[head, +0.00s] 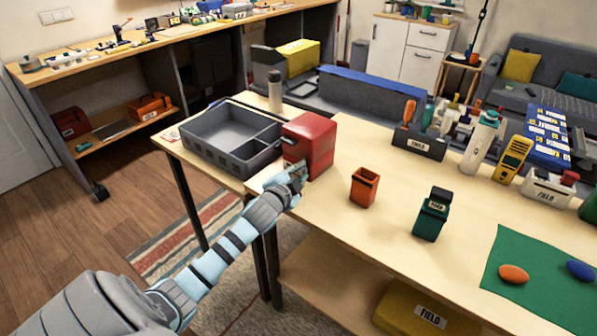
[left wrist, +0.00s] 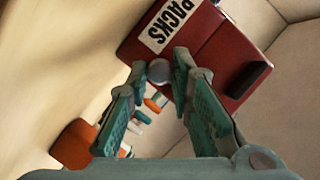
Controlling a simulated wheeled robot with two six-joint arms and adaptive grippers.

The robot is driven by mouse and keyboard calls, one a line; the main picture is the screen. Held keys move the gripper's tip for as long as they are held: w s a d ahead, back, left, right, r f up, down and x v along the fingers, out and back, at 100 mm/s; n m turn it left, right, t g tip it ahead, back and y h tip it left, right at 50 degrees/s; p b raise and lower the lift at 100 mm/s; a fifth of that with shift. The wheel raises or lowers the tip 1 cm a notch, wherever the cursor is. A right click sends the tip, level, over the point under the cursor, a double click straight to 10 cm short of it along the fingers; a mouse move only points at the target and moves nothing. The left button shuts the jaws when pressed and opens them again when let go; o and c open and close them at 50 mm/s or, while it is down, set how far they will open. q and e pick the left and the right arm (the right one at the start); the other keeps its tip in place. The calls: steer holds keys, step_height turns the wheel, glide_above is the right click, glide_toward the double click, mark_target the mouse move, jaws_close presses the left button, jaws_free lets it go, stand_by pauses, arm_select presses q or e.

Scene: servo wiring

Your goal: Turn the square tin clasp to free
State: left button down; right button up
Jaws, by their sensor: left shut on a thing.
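The square red tin (head: 316,138) stands on the light wooden table at its left part, right beside a grey tray. In the left wrist view the tin (left wrist: 225,62) shows a white PACKS label (left wrist: 168,24) and a dark slot. A small grey round clasp (left wrist: 159,71) shows between my left fingertips. My left gripper (head: 296,176) is at the tin's front face, and the left wrist view shows its fingers (left wrist: 160,68) closed around the clasp. In the head view the clasp is hidden by the gripper. My right gripper is not in view.
The grey divided tray (head: 215,150) touches or nearly touches the tin's left side. A green mat (head: 540,285) lies at the front right. The table between is clear.

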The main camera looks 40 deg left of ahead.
arm_select(q)
steer(key=n+p, duration=0.1)
steer(key=p, duration=0.1)
steer(key=n+h+p, duration=0.1)
steer(key=p, duration=0.1)
steer(key=shift+a+r+g, duration=0.1)
steer(key=shift+r+g, duration=0.2)
steer(key=shift+r, duration=0.05)
steer(key=shift+n+h+p, duration=0.5)
steer(key=shift+n, duration=0.2)
steer(key=shift+a+f+n+h, duration=0.15)
steer(key=shift+f+n+h, duration=0.05)
steer(key=shift+n+h, duration=0.25)
steer(key=shift+a+f+n+h+b, duration=0.15)
steer(key=shift+n+h+b, duration=0.5)
steer(key=shift+n+b, duration=0.4)
steer(key=n+h+b, duration=0.3)
steer(key=n+b, duration=0.1)
steer(key=b, duration=0.3)
steer(key=shift+a+f, duration=0.1)
steer(key=shift+a, duration=0.05)
steer(key=shift+n+h+b, duration=0.5)
steer(key=shift+n+b, duration=0.2)
steer(key=shift+b, duration=0.35)
steer(key=shift+r, duration=0.2)
